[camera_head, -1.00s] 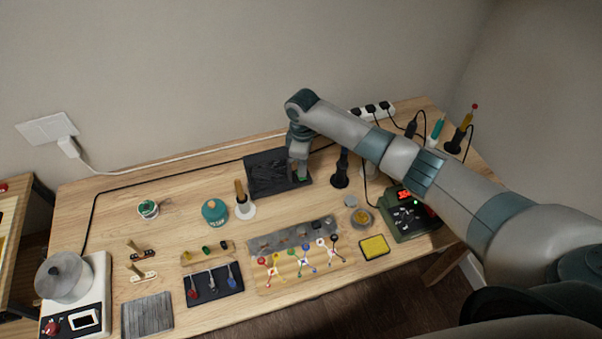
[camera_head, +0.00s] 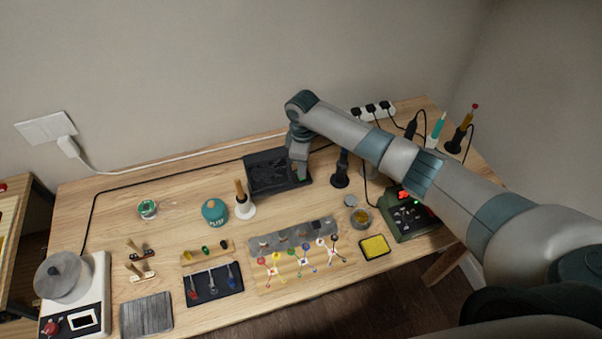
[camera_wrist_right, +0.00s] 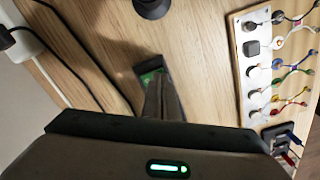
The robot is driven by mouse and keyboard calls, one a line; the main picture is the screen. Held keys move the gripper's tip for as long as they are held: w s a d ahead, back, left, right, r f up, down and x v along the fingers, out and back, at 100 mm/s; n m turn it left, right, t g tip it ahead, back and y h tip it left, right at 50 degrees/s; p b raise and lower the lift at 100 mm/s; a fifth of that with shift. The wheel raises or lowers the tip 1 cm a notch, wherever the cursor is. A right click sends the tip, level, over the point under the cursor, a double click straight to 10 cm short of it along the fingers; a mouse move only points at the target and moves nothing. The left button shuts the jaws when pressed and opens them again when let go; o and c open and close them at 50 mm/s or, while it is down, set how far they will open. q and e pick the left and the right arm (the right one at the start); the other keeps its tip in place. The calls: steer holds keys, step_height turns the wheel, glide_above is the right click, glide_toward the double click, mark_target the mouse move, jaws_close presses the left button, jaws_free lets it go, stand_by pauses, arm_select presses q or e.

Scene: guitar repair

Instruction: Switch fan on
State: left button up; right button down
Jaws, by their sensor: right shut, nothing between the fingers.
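The fan looks to be the dark, flat, black-framed unit (camera_head: 262,176) lying on the bench near the wall. My right gripper (camera_head: 299,176) points down at its right end. In the right wrist view the gripper's fingers (camera_wrist_right: 164,98) are shut and empty. Their tips are at a small green switch (camera_wrist_right: 150,76) on the dark corner of the fan (camera_wrist_right: 141,66). I cannot tell whether the tips press the switch or only hover over it, and the fingers hide part of it. My left gripper is not in view.
A black stand (camera_head: 341,172) is just right of the fan. A white brush holder (camera_head: 244,207) and a teal jar (camera_head: 214,212) are in front. A soldering station (camera_head: 408,218) lies under my right arm. A power strip (camera_head: 372,111) and cables run along the wall.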

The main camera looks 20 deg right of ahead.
steer(key=shift+s+f, duration=0.1)
steer(key=shift+f, duration=0.45)
steer(key=shift+r, duration=0.1)
stand_by(0.3)
steer(key=shift+r+p, duration=3.4)
steer(key=shift+p, duration=0.05)
